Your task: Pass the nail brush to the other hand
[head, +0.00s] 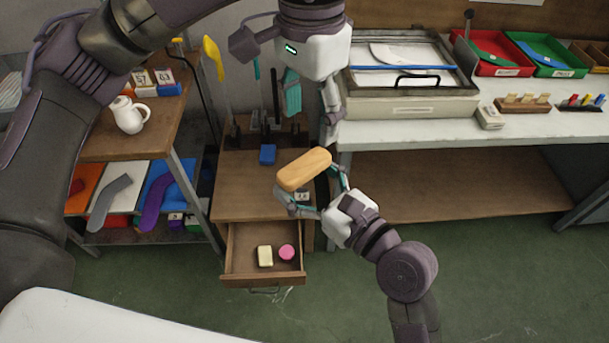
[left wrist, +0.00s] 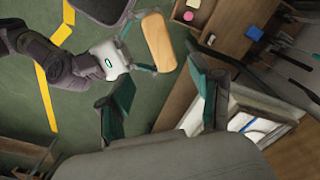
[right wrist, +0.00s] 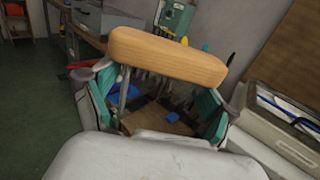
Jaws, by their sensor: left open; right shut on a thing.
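The nail brush (head: 304,168) is a light wooden block with rounded ends. My right gripper (head: 310,188) is shut on it and holds it in the air, above the small cabinet in the head view. The brush spans both fingers in the right wrist view (right wrist: 168,56); its bristles cannot be made out. My left gripper (head: 310,104) is open and empty, above the brush in the head view and apart from it. In the left wrist view the brush (left wrist: 158,42) lies beyond the gap between my left fingers (left wrist: 165,102).
The cabinet's drawer (head: 240,277) is pulled open, with a cream block (head: 265,256) and a pink round thing (head: 287,252) inside. A blue block (head: 267,154) is on the cabinet top (head: 235,190). A workbench (head: 450,129) with trays stands right, a shelf with a white jug (head: 128,116) left.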

